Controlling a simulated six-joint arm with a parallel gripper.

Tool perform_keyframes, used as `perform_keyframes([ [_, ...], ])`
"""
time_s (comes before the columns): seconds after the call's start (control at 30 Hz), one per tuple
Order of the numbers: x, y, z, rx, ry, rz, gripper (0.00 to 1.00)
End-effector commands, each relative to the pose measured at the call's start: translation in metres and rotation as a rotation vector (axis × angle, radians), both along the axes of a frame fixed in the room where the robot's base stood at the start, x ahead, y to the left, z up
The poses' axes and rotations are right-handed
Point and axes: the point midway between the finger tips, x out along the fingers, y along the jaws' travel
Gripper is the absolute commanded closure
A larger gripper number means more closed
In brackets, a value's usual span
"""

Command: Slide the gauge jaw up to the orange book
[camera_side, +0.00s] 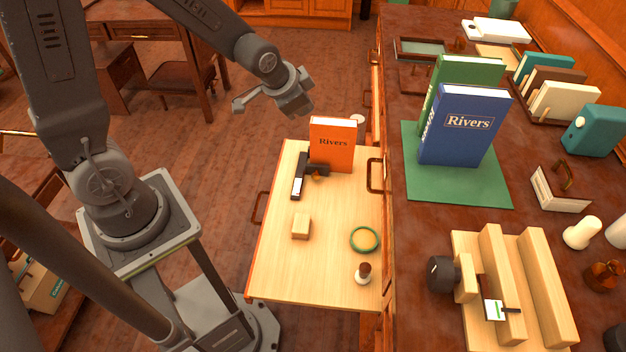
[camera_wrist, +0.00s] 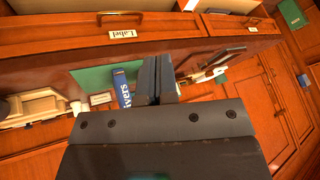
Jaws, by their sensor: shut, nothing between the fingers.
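The orange book (camera_side: 333,146), marked "Rivers", stands upright on a pale wooden pull-out board. A black gauge (camera_side: 299,177) with a small white patch lies at the book's left. Its dark jaw (camera_side: 319,168) reaches toward the book's lower front; I cannot tell whether they touch. My gripper (camera_side: 297,105) is in the air above and left of the book, apart from it and the gauge. In the wrist view my gripper's fingers (camera_wrist: 155,79) are shut and empty. The orange book and gauge are not recognisable there.
A wooden block (camera_side: 301,226), a green ring (camera_side: 365,239) and a small brown-and-white item (camera_side: 363,273) lie on the board (camera_side: 285,279). The dark desk (camera_side: 403,250) at right holds a blue book (camera_side: 462,125), a green book (camera_side: 470,70) and a wooden fixture (camera_side: 545,290).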

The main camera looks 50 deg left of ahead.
Motion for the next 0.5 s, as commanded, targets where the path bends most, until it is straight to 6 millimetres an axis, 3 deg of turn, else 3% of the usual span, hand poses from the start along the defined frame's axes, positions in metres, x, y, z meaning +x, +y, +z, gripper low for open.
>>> perform_keyframes([
  [0.03,0.007,0.005,-0.024,0.014,0.013,-0.020,1.00],
  [0.23,0.029,0.020,-0.104,0.079,-0.004,-0.113,1.00],
  [0.5,0.020,0.033,-0.217,0.156,-0.029,-0.230,1.00],
])
